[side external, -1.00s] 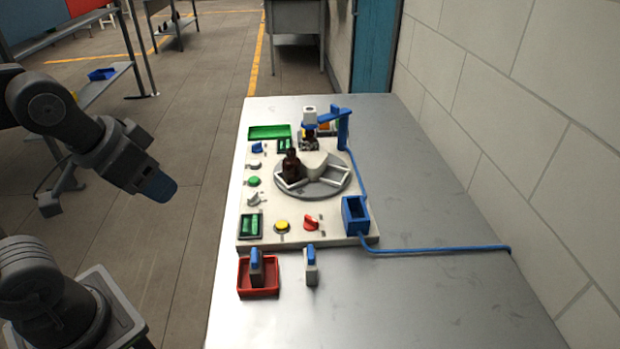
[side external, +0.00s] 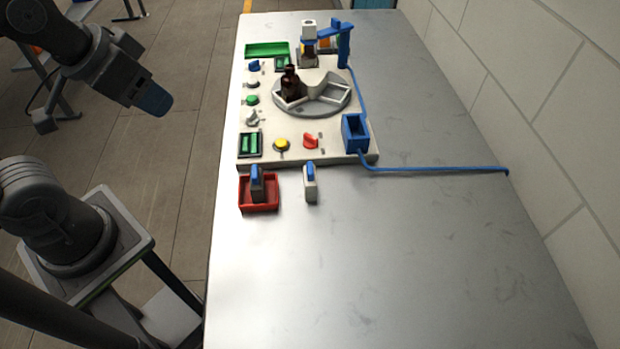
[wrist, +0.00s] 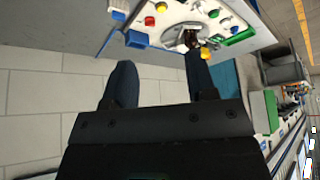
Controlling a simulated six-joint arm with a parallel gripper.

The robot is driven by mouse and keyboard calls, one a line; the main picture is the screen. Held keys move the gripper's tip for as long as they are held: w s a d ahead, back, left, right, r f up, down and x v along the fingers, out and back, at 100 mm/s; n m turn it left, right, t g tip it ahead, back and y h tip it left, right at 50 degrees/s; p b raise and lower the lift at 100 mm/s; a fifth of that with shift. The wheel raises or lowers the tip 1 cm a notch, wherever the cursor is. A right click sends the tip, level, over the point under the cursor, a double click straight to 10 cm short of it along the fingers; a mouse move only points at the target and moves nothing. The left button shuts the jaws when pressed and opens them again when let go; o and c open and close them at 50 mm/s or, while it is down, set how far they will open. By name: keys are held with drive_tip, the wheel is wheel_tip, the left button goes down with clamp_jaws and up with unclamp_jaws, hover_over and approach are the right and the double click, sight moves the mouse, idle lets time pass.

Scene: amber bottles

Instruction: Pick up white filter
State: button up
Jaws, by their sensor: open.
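A small white block with a blue top (side external: 310,183), which looks like the white filter, stands upright on the metal table just in front of the panel. A similar dark block with a blue top (side external: 257,183) stands in a red tray (side external: 271,206) to its left. My gripper (side external: 152,98) is off the table's left side, above the floor and well away from both blocks. In the wrist view my gripper (wrist: 162,78) shows two dark fingers spread apart with nothing between them. I cannot make out the white filter in the wrist view.
The cream panel (side external: 292,148) carries buttons, a round grey carousel (side external: 325,105) with a brown bottle (side external: 290,84), a blue arm (side external: 344,45) and a blue holder (side external: 355,132). A blue cable (side external: 435,170) runs right. The table's front is clear; a wall borders the right.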

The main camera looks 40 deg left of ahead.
drive_tip(key=shift+o, duration=0.5)
drive_tip(key=m+g+y, duration=0.2)
drive_tip(key=m+y, duration=0.1)
drive_tip(key=m, duration=2.4)
hover_over(310, 168)
drive_tip(key=s+d, duration=0.2)
drive_tip(key=s, duration=0.1)
wheel_tip(310, 168, down, 13)
drive_tip(key=x, duration=0.7)
drive_tip(key=shift+f, duration=0.35)
drive_tip(key=shift+d+x, duration=0.2)
drive_tip(key=shift+x, duration=1.35)
drive_tip(key=shift+d+x, duration=0.2)
drive_tip(key=shift+x, duration=1.4)
drive_tip(key=shift+s+f, duration=0.15)
drive_tip(key=shift+s, duration=0.05)
